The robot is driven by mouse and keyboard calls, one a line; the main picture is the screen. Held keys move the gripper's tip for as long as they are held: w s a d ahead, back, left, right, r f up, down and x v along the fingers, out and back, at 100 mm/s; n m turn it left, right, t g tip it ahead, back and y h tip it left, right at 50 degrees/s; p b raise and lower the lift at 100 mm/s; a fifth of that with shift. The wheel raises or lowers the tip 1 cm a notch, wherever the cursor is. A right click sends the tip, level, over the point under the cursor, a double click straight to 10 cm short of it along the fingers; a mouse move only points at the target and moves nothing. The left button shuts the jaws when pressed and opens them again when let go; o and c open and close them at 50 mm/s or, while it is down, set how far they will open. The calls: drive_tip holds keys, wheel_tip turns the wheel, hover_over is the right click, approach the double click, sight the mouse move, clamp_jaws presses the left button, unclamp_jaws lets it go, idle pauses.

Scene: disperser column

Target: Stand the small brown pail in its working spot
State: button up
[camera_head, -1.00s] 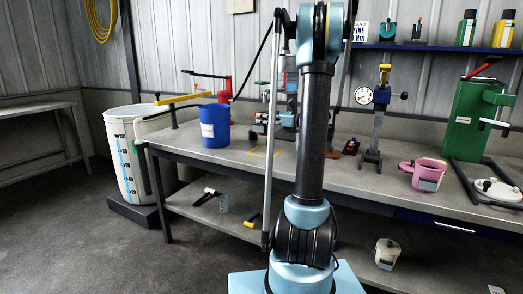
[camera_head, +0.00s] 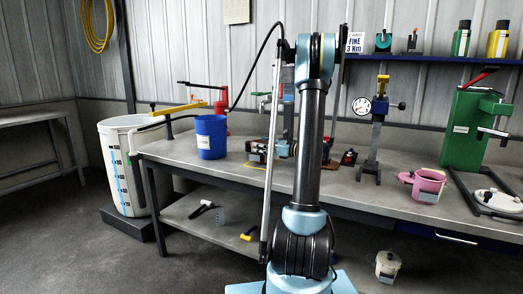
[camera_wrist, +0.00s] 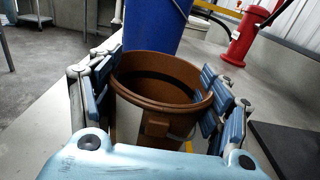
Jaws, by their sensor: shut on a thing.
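The small brown pail (camera_wrist: 160,103) is upright between the blue-padded fingers of my gripper (camera_wrist: 163,72) in the wrist view. The fingers press on its outer wall from both sides, and its open mouth faces up. A yellow line (camera_wrist: 188,146) shows on the bench just beside the pail. In the head view my gripper (camera_head: 270,148) is low over the bench, left of my arm column, and a yellow line (camera_head: 256,164) shows at the bench below it. My arm partly hides this area. I cannot tell whether the pail's base touches the bench.
A blue bucket (camera_head: 211,138) stands left of my gripper, and close behind the pail in the wrist view (camera_wrist: 155,25). A red post tool (camera_head: 222,105) is behind it. A gauge stand (camera_head: 375,135), a pink pail (camera_head: 428,184) and a green press (camera_head: 465,130) stand to the right.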

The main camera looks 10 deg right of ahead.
drive_tip(key=shift+f, duration=0.5)
drive_tip(key=shift+f, duration=0.1)
drive_tip(key=o, duration=1.1)
drive_tip(key=shift+c, duration=0.2)
drive_tip(key=v, duration=0.7)
drive_tip(key=shift+s+d, duration=0.2)
